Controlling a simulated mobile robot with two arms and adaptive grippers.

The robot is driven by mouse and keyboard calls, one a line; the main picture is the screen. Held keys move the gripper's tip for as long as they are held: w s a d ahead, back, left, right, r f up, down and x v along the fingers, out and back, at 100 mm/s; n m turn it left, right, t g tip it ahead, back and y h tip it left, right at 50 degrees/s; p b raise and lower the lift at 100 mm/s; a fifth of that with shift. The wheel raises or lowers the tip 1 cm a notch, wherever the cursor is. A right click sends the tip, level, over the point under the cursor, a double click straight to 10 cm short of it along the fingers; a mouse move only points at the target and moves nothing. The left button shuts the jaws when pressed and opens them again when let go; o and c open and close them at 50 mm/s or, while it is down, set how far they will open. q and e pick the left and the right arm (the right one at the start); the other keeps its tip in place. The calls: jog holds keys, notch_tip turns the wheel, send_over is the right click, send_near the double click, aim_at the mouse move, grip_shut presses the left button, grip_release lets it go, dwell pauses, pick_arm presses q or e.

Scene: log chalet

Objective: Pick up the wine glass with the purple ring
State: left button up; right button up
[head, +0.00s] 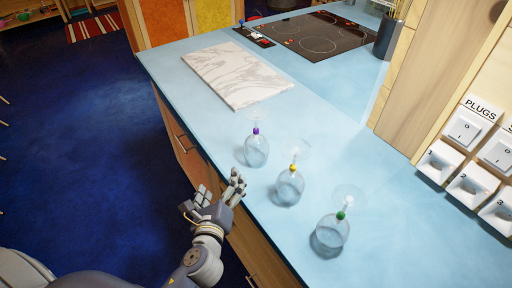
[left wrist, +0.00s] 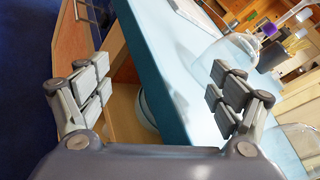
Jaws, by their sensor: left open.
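The wine glass with the purple ring (head: 256,150) stands upside down on the blue counter, its clear bowl at the bottom and its foot on top. In the left wrist view this glass (left wrist: 232,48) shows at the upper right, with the purple ring on its stem, beyond the right-hand finger. My left gripper (head: 219,190) is open and empty at the counter's front edge, short of the glass and apart from it. In the left wrist view my left gripper (left wrist: 160,88) has its fingers wide apart, with the counter edge between them. My right gripper is not in view.
Upside-down glasses with a yellow ring (head: 290,186) and a green ring (head: 332,232) stand to the right along the counter (head: 180,101). A marble board (head: 235,75) lies behind the purple-ringed glass. A black hob (head: 318,36) is at the back. Wall switches are at right.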

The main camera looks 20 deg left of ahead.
aim_at(254, 157)
pick_arm(q)
jog(key=w+d+r+m+t+h, duration=0.1)
jog(key=d+m, duration=0.1)
jog(key=m, duration=0.1)
jog(key=d+r+m+t+h, duration=0.1)
jog(key=d+m, duration=0.1)
jog(key=m, duration=0.2)
jog(key=w+d+r+m+t+h, duration=0.1)
jog(key=d+m, duration=0.1)
jog(key=m, duration=0.1)
jog(key=shift+w+r+m, duration=0.3)
jog(key=shift+r, duration=0.05)
jog(key=shift+w+d+r+m+h, duration=0.1)
jog(key=shift+d+r+m+h, duration=0.15)
jog(key=shift+m, duration=0.25)
jog(key=shift+w, duration=0.4)
jog(key=w+p, duration=0.1)
jog(key=w, duration=0.2)
jog(key=shift+w, duration=0.35)
jog(key=shift+w+f, duration=0.1)
jog(key=shift+w, duration=0.45)
jog(key=w, duration=0.2)
jog(key=w+p, duration=0.1)
jog(key=w, duration=0.1)
jog(key=shift+a, duration=0.25)
jog(key=shift+w, duration=0.6)
jog(key=shift+s, duration=0.1)
jog(key=c, duration=1)
